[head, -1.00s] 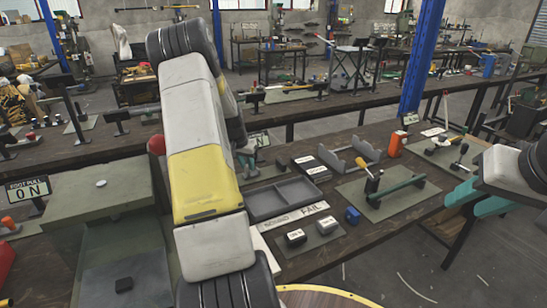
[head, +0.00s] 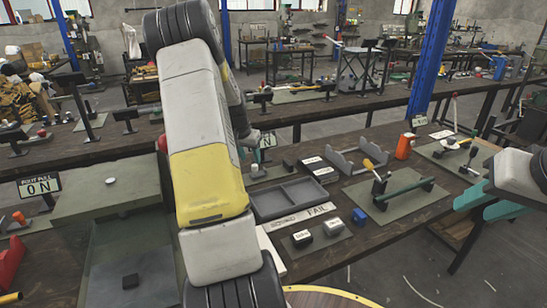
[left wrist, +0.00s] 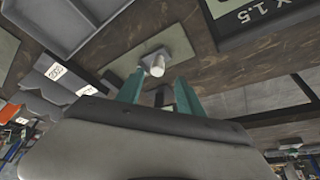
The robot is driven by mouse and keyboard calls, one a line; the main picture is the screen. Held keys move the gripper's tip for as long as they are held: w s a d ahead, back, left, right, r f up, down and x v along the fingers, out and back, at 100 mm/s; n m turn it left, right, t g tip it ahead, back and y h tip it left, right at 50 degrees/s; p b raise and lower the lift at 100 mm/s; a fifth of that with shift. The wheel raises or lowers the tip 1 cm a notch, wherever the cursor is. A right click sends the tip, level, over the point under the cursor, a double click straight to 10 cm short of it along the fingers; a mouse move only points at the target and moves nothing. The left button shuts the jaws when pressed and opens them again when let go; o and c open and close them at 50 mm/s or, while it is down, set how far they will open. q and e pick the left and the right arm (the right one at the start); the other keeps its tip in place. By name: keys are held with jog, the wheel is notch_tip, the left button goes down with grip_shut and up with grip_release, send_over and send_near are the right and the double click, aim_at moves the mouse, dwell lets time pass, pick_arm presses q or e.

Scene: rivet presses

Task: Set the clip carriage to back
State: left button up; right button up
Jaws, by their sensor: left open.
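In the left wrist view a small grey block with an upright white peg (left wrist: 157,68) stands on a pale mat; it appears to be the clip carriage, though I cannot read its position. My left gripper (left wrist: 158,92) is open, its two teal fingers apart on either side of the peg's line of sight. The peg appears beyond the fingertips, and I see no contact. In the head view my left gripper (head: 249,140) is mostly hidden behind my arm, beside a small grey fixture (head: 257,170). My right gripper (head: 486,204) shows teal fingers at the right edge.
A grey divided tray (head: 288,199), a FAIL strip (head: 300,216) and a grey bracket (head: 345,160) lie on the dark bench. A green-handled fixture (head: 402,194) and an orange bottle (head: 404,146) stand right. A sign (left wrist: 262,14) is close to the left wrist camera.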

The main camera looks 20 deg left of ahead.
pick_arm(q)
jog(key=v, duration=0.2)
jog(key=shift+s+r, duration=0.2)
jog(key=shift+r, duration=0.15)
jog(key=s+d+r+m+t, duration=0.1)
jog(key=s+d+r, duration=0.3)
jog(key=d+r, duration=0.45)
jog(key=s+d+r, duration=0.5)
jog(key=d+r, duration=0.2)
jog(key=d, duration=0.3)
jog(key=s+d+r+h, duration=0.1)
jog(key=s+d, duration=0.5)
jog(key=s, duration=0.3)
jog(key=s+d+r+h, duration=0.1)
jog(key=s+d+r, duration=0.1)
jog(key=s+d, duration=0.4)
jog(key=s, duration=0.3)
jog(key=shift+s+d+m+t+h, duration=0.3)
jog(key=shift+s+t, duration=0.1)
